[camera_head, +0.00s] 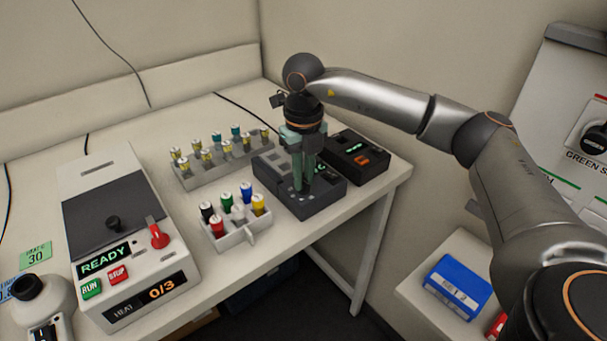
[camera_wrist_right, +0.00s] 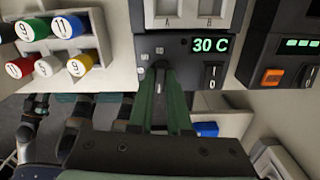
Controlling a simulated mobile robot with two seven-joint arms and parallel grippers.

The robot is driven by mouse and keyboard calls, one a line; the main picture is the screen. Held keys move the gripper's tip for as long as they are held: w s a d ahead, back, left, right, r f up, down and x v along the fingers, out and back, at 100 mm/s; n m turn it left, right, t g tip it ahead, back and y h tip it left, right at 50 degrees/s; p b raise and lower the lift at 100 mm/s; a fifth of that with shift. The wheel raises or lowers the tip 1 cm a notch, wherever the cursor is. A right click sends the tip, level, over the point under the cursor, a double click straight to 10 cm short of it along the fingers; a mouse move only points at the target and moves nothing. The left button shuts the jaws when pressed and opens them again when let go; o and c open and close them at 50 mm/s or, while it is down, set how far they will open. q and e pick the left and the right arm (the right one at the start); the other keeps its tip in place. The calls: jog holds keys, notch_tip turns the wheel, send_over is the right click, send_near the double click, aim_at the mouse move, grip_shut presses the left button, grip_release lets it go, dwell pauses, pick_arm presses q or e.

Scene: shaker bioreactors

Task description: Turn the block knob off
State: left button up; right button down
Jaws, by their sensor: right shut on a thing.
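The dark dry block (camera_head: 325,196) stands near the table's right end, partly hidden behind my right gripper (camera_head: 303,188). In the right wrist view, the block's front panel (camera_wrist_right: 208,72) has a lit display (camera_wrist_right: 210,45) reading 30 C and a black rocker switch (camera_wrist_right: 213,78) marked I and O. My right gripper (camera_wrist_right: 161,70) points down with its green fingers closed together at the panel's knob, left of the display. The fingers hide most of the knob, so its angle cannot be read. I cannot identify my left gripper in either view.
A second dark device (camera_head: 355,158) with an orange switch stands right beside the block. A rack of coloured-cap vials (camera_head: 232,238) is close on the left, with a longer vial rack (camera_head: 222,165) behind. A white READY machine (camera_head: 150,290) stands further left.

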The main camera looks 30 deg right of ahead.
jog(key=shift+n, duration=0.6)
jog(key=c, duration=0.9)
grip_release()
jog(key=shift+o, duration=0.2)
notch_tip(320, 180, up, 13)
jog(key=shift+f+p, duration=0.2)
jog(key=shift+p, duration=0.1)
jog(key=shift+s+f, duration=0.1)
